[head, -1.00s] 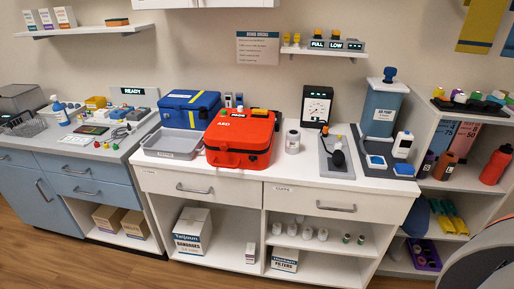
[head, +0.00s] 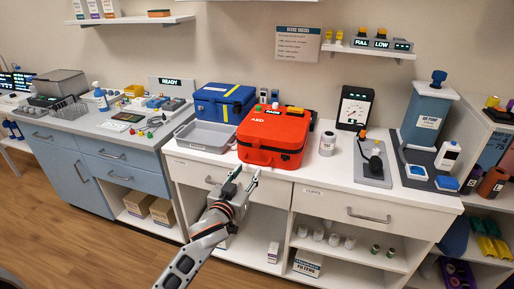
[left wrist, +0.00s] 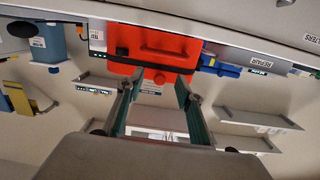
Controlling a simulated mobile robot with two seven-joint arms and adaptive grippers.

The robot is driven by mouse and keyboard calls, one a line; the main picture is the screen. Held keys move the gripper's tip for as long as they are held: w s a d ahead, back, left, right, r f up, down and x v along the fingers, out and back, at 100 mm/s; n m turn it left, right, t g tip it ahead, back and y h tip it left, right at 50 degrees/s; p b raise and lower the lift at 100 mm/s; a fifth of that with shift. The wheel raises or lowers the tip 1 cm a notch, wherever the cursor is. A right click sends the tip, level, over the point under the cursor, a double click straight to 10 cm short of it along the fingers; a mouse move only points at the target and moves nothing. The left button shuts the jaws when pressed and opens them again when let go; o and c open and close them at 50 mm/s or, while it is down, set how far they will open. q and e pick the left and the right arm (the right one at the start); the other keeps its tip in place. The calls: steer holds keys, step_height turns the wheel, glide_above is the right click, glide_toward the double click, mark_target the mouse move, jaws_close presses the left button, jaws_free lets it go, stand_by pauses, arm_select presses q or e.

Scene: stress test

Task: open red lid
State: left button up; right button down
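The red AED case (head: 272,135) stands on the white counter with its red lid (head: 275,122) shut. Its handle and latches face the front. In the left wrist view the red case (left wrist: 125,42) appears upside down at the top, beyond the fingertips. My left gripper (head: 245,176) is open and empty, in front of the counter's edge and below the case, apart from it. Its two fingers stand wide apart in the left wrist view (left wrist: 154,90). My right gripper is not in view.
A grey tray (head: 205,136) and a blue case (head: 222,103) stand left of the red case. A white jar (head: 327,144) and a gauge device (head: 354,108) stand to its right. Drawer handles (head: 369,215) jut from the counter front. The floor (head: 100,235) at left is clear.

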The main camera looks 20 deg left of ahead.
arm_select(q)
glide_toward(256, 145)
steer(key=w, duration=0.2)
steer(key=shift+n+t, duration=0.3)
steer(key=shift+w+d+f+b, duration=0.1)
steer(key=shift+w+b, duration=0.05)
steer(key=shift+w, duration=1.6)
steer(key=shift+w+f+b, duration=0.1)
steer(key=shift+w+b, duration=0.05)
steer(key=shift+w, duration=1.65)
jaws_close()
